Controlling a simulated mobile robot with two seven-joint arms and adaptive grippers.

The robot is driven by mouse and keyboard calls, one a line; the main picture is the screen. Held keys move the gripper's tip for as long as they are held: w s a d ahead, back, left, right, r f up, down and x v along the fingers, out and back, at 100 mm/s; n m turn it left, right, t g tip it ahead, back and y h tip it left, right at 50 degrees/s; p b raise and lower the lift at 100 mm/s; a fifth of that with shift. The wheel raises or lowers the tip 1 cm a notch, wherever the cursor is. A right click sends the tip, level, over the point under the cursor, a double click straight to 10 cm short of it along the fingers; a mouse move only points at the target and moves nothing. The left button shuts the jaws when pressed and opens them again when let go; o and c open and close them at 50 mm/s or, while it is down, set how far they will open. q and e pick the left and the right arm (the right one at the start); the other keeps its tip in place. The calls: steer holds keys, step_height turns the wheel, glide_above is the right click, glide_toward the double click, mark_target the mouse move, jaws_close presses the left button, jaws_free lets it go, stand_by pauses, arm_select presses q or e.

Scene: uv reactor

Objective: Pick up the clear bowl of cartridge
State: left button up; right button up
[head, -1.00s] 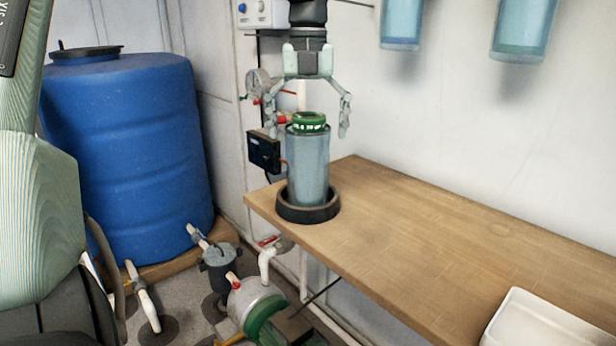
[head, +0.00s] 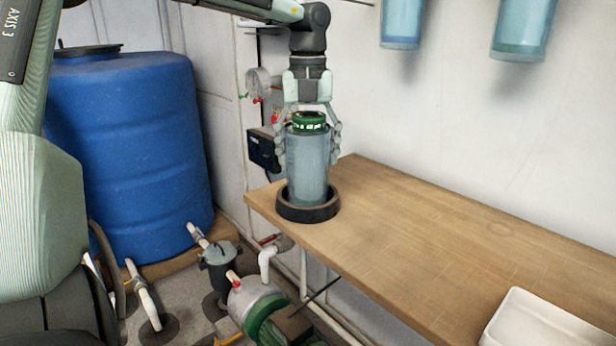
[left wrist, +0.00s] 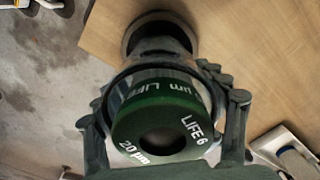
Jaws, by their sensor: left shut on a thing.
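The clear bowl (head: 308,172) stands upright in a black ring holder (head: 308,211) at the left end of the wooden bench. A green-topped cartridge (head: 309,121) is inside it and shows above its rim. My left gripper (head: 308,145) comes down from above and is shut on the upper part of the bowl, one finger on each side. In the left wrist view the green cartridge end (left wrist: 163,122), with white lettering, lies between the fingers, and the black ring (left wrist: 158,28) shows beyond. My right gripper is not in view.
The wooden bench (head: 420,235) is bare to the right, up to a white tray (head: 545,325). Two blue-tinted clear bowls (head: 402,22) (head: 523,28) hang on the wall above. A blue barrel (head: 125,155) and pipes stand left of the bench. A black box (head: 263,150) is close behind the gripper.

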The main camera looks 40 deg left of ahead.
arm_select(q)
steer(key=c, duration=0.7)
steer(key=shift+r, duration=0.2)
